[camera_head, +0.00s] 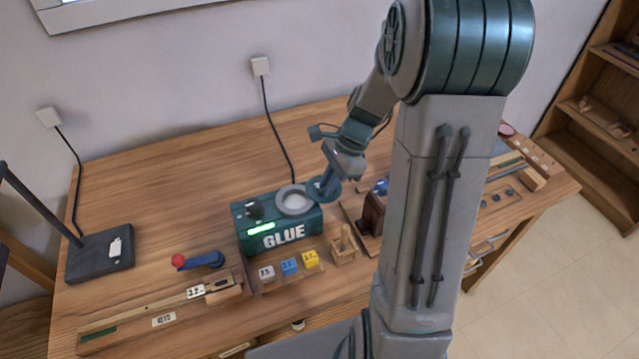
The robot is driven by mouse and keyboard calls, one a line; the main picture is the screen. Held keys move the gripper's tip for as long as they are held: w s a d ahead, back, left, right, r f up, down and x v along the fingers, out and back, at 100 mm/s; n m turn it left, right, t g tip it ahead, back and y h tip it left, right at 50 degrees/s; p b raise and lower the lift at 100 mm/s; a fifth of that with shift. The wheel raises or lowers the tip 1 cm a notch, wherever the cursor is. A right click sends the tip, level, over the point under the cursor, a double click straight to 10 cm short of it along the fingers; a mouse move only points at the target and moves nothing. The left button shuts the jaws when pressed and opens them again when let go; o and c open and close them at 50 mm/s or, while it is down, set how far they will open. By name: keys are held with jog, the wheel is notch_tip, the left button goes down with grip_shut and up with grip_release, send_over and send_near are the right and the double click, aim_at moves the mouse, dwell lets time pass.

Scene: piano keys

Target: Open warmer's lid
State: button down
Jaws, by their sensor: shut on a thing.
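The warmer (280,236) is a dark green box marked GLUE, with a lit green display and a dark knob, standing on the wooden table. Its round pot opening (295,200) is uncovered, with a pale inside and a grey rim. The lid (322,189), a dark teal disc, is tilted up at the right side of the opening. My gripper (333,178) is at the lid and shut on it; the fingertips are small and partly hidden, so the exact grip is unclear.
A wooden holder (343,245) and a dark brown block (371,214) stand right of the warmer. Numbered white, blue and yellow blocks (290,267) sit in front. A red-knobbed blue handle (201,261) lies left. My arm hides part of the table's right side.

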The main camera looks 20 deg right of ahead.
jog(key=shift+d, duration=0.15)
jog(key=c, duration=1.5)
grip_release()
jog(key=shift+o, duration=0.2)
jog(key=v, duration=1.3)
jog(key=shift+r, duration=0.4)
jog(key=shift+d, duration=0.1)
jog(key=s+a+n+t+h, duration=0.1)
jog(key=s+a+n+h, duration=0.1)
jog(key=s+a+n, duration=0.2)
jog(key=s+a+n+t+h, duration=0.2)
jog(key=s+a+n, duration=0.3)
jog(key=s+n, duration=0.6)
jog(key=shift+a+f+n+h, duration=0.3)
jog(key=shift+f+n, duration=0.15)
jog(key=shift+n, duration=0.55)
